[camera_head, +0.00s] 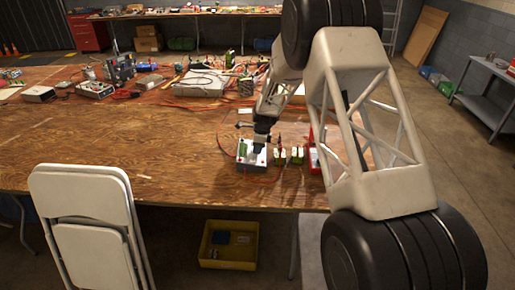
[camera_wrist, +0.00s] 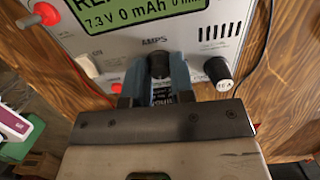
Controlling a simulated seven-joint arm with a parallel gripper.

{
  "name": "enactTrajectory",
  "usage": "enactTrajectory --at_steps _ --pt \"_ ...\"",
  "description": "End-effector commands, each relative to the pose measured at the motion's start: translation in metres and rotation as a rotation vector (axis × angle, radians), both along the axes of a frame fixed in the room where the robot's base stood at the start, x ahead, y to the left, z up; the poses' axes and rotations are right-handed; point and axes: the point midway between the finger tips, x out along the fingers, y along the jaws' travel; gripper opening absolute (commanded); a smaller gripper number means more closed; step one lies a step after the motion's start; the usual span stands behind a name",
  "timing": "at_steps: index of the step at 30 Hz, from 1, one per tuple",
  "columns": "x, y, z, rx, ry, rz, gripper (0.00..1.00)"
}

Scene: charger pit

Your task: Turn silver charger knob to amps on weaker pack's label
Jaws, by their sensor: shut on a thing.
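The silver charger (camera_head: 246,160) sits near the front edge of the wooden table. In the wrist view its panel (camera_wrist: 111,47) fills the upper part, with a green display (camera_wrist: 140,15) reading 7.3 V and 0 mAh. The word AMPS stands above a dark knob (camera_wrist: 159,66). My gripper (camera_wrist: 160,72) is shut on that knob, one blue-grey finger on each side; in the head view my gripper (camera_head: 261,140) is over the charger. The knob's pointer and setting cannot be made out. Several small green-and-white packs (camera_head: 290,157) stand right of the charger; their labels are unreadable.
A black-and-white knob or post (camera_wrist: 218,72) tagged 10 A is beside the gripped knob. A red case (camera_head: 314,160) stands beyond the packs. A red wire runs near the charger.

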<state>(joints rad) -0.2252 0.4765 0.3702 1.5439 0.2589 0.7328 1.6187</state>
Motion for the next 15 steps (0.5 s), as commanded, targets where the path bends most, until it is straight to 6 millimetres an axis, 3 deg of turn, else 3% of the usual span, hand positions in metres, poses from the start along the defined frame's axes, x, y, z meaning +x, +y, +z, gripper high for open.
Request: enactTrajectory --at_steps 4,5,9,15 --pt "0.0007 0.0004 0.0013 0.001 -0.002 0.001 0.00" --pt "0.0007 0.0004 0.0014 0.001 -0.002 0.001 0.27" --pt "0.0004 0.0003 0.0009 0.000 -0.001 0.001 0.48" --pt "0.0002 0.0002 0.0005 0.000 -0.001 0.001 0.48"
